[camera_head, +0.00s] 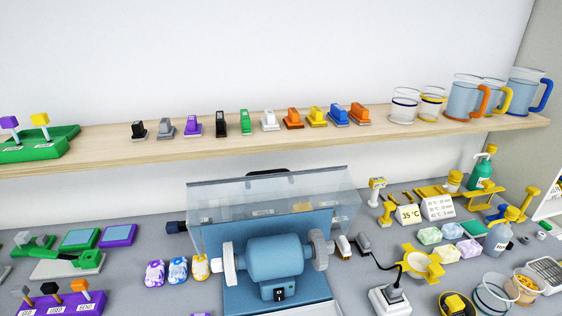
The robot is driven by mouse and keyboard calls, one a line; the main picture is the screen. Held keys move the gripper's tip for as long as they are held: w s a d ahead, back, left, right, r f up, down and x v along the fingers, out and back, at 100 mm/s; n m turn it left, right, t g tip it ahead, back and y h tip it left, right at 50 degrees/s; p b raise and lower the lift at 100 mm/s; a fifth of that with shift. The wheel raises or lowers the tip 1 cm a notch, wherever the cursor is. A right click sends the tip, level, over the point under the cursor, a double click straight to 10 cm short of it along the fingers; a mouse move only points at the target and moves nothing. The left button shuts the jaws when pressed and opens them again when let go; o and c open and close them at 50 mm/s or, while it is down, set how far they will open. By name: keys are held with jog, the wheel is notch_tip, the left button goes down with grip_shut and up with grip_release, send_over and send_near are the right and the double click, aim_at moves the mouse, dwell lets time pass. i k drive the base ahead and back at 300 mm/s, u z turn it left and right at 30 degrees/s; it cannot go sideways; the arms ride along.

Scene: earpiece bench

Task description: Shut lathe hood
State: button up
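The lathe (275,257) is a blue machine at the lower middle, with a pale wheel (229,263) on its left and a grey wheel (320,250) on its right. A black switch shows on its front. The clear hood (222,199) stands raised behind and above the lathe, leaving the wheels and body uncovered in front. A black handle (268,172) sits at the hood's upper back edge. My gripper is not in view, so its opening and its place relative to the hood do not show.
A wooden shelf (90,150) with small coloured blocks and jugs runs above the hood. Patterned earpieces (177,271) lie left of the lathe. A purple stand (60,304) is at lower left.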

aim_at(194, 223)
jog(key=u, duration=0.1)
jog(key=i, duration=1)
jog(key=z, duration=0.1)
